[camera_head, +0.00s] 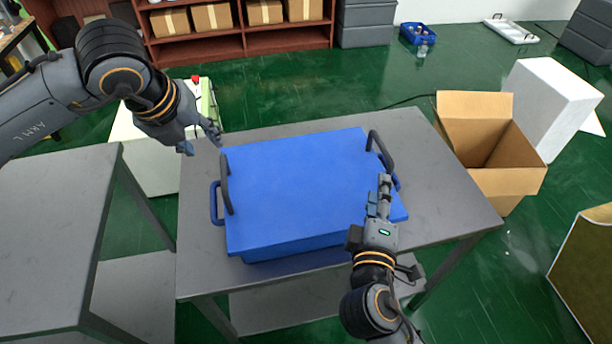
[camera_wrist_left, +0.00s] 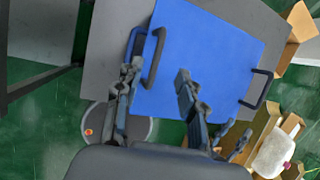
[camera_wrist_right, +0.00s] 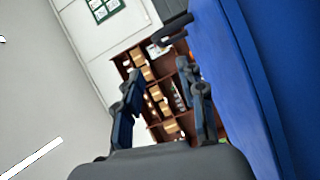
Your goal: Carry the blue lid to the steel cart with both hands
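The blue lid (camera_head: 295,185) lies on a blue box (camera_head: 290,249) with side handles, on a grey metal table. The lid has a dark left handle (camera_head: 225,184) and a dark right handle (camera_head: 380,150). My left gripper (camera_head: 204,142) is open and empty, above and just left of the left handle. The left wrist view shows this handle (camera_wrist_left: 153,56) ahead, between the finger directions. My right gripper (camera_head: 378,190) is open and empty near the lid's right front. In the right wrist view, the blue side (camera_wrist_right: 235,80) is right of the fingers. I cannot tell which surface is the steel cart.
Another grey metal table (camera_head: 50,225) stands at the left, with a gap between the tables. An open cardboard box (camera_head: 505,183) and a white block (camera_head: 556,105) stand at the right. Shelves (camera_head: 215,46) stand at the back.

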